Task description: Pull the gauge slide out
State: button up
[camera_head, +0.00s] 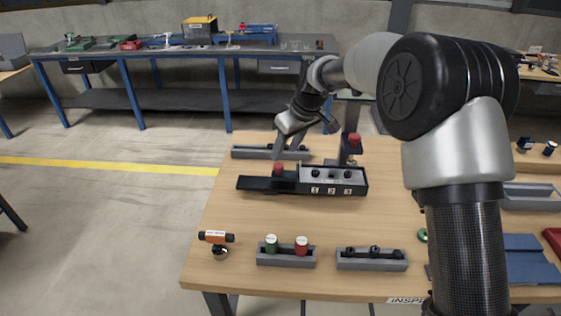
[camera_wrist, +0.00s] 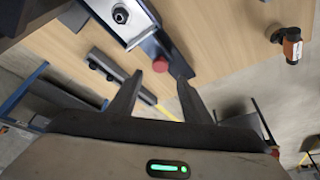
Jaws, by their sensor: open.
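The gauge fixture (camera_head: 333,181) is a dark block with a pale top and numbered labels, lying on the wooden table. Its black slide (camera_head: 256,183) sticks out to the left and carries a red knob (camera_head: 278,169). My gripper (camera_head: 290,154) is open and empty, pointing down just above the knob. In the wrist view the red knob (camera_wrist: 160,65) shows in the gap between my fingertips (camera_wrist: 160,82), slightly beyond them. I cannot tell whether the fingers reach down around it. The slide (camera_wrist: 176,57) also shows there, next to the fixture's silver top (camera_wrist: 122,18).
Behind the fixture stand a second red knob (camera_head: 354,140) on a dark post and a long grey rack (camera_head: 250,152). In front are a grey holder (camera_head: 286,259) with green and red knobs, another grey rack (camera_head: 371,261) and an orange-black tool (camera_head: 215,237). Table left of the slide is clear.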

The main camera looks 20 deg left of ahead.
aim_at(278, 165)
jog(key=x, duration=0.7)
jog(key=shift+f, duration=0.1)
grip_shut()
